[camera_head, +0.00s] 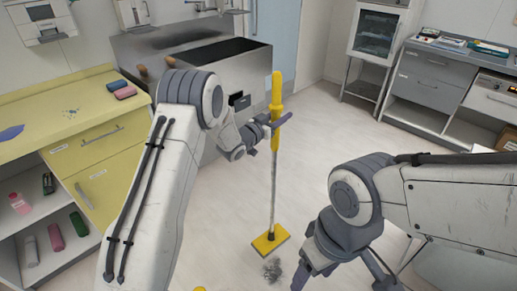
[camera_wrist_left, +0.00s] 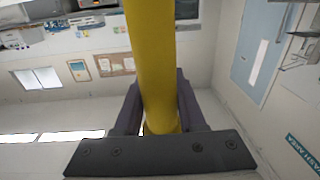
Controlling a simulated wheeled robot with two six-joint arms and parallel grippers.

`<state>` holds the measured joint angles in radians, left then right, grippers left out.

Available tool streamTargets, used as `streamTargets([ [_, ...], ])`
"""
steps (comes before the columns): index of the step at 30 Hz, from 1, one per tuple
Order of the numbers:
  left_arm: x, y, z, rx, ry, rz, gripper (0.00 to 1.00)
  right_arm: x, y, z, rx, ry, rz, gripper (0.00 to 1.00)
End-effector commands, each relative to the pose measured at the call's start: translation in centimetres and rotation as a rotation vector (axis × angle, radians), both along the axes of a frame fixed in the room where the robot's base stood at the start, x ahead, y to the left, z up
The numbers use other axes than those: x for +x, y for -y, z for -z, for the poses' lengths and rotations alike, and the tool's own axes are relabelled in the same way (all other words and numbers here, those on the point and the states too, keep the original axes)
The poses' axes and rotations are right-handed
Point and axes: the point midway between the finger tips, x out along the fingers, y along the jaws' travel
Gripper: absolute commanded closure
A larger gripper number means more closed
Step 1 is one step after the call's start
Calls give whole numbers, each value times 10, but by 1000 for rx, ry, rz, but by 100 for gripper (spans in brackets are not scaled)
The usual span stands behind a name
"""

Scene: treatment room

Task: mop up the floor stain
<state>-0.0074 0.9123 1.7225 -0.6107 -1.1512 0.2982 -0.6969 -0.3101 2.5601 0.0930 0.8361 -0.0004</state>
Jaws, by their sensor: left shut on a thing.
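The mop has a yellow handle (camera_head: 277,92), a thin grey pole and a flat yellow head (camera_head: 270,240). It stands nearly upright with its head at the floor. My left gripper (camera_head: 274,123) is shut on the lower part of the yellow handle. The handle also shows between the fingers in the left wrist view (camera_wrist_left: 153,60). The dark grey floor stain (camera_head: 272,268) lies just in front of the mop head, very close to it. My right gripper (camera_head: 345,275) is low at the right of the stain, fingers spread apart and empty; its tips are partly cut off by the frame.
A yellow-topped cabinet (camera_head: 60,108) with open shelves stands at the left, with a metal sink unit (camera_head: 255,73) behind my left arm. Grey drawers (camera_head: 425,82) and a white cabinet (camera_head: 376,35) line the back right. Pale floor (camera_head: 325,130) is clear around the mop.

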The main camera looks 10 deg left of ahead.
Motion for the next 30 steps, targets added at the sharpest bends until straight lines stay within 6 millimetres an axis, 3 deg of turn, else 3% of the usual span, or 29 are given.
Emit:
streamTargets([
  [12, -37, -69, 74, -13, -3, -182, 100, 0, 0, -5, 0, 0, 0, 33],
  [18, -54, -97, 100, 4, 2, -274, 100, 0, 0, -6, 0, 0, 0, 33],
  [30, -64, -111, 122, 16, 4, -319, 100, 0, 0, 2, 0, 0, 0, 33],
])
